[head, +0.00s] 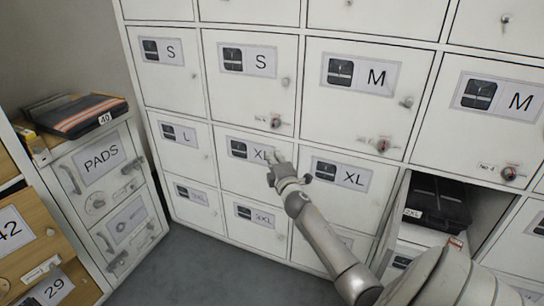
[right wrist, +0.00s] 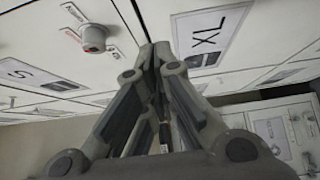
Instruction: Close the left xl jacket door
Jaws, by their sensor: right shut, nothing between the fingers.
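The left XL jacket door (head: 238,175) is a white locker door with an XL label, in the middle column of the locker wall in the head view. It looks flush with its neighbours, though a small gap would be hard to see. Its label also shows in the right wrist view (right wrist: 208,34). My right gripper (head: 273,160) is shut and empty, its fingertips at the right part of this door, over the edge of the label. It hides the door's right side there. I cannot tell whether the fingertips touch. My left gripper is not in view.
A second XL door (head: 335,195) is to the right. Further right, an open compartment holds a dark item (head: 438,200). A PADS cabinet (head: 110,185) with folded striped clothing (head: 75,115) stands left. Grey floor (head: 190,270) is clear.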

